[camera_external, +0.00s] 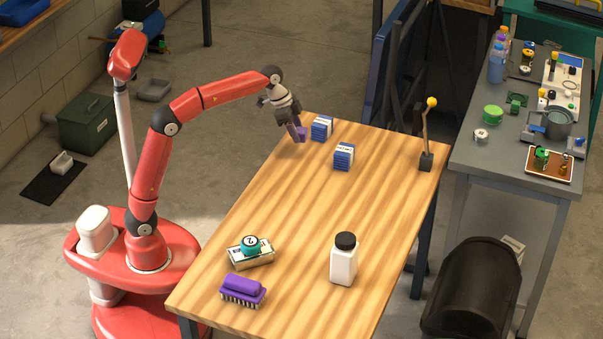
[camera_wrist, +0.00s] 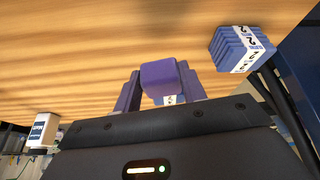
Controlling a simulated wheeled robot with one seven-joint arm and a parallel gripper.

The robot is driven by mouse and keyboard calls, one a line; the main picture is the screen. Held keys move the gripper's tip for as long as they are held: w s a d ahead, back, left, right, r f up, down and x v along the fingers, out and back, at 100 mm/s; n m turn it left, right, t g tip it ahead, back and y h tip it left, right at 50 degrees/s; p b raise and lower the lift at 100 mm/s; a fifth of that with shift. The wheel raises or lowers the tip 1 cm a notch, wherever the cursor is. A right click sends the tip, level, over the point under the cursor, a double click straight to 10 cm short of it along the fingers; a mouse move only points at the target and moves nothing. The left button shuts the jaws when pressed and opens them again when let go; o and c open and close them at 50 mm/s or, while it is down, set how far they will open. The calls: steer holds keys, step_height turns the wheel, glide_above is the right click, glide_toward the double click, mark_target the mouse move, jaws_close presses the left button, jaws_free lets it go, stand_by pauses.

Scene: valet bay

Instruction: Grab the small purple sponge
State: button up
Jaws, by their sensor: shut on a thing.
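The small purple sponge (camera_external: 301,136) is a block at the far left corner of the wooden table. In the wrist view the sponge (camera_wrist: 160,75) sits between the two fingers. My gripper (camera_external: 297,130) is shut on it; in the wrist view my gripper (camera_wrist: 158,88) has a finger on each side of the sponge. The sponge is near the tabletop; I cannot tell whether it touches it. Part of it is hidden by the fingers.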

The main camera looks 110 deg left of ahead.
mark_target(297, 129)
step_height(297, 129, up, 13)
steer(key=shift+f+p, duration=0.15)
steer(key=shift+p, duration=0.25)
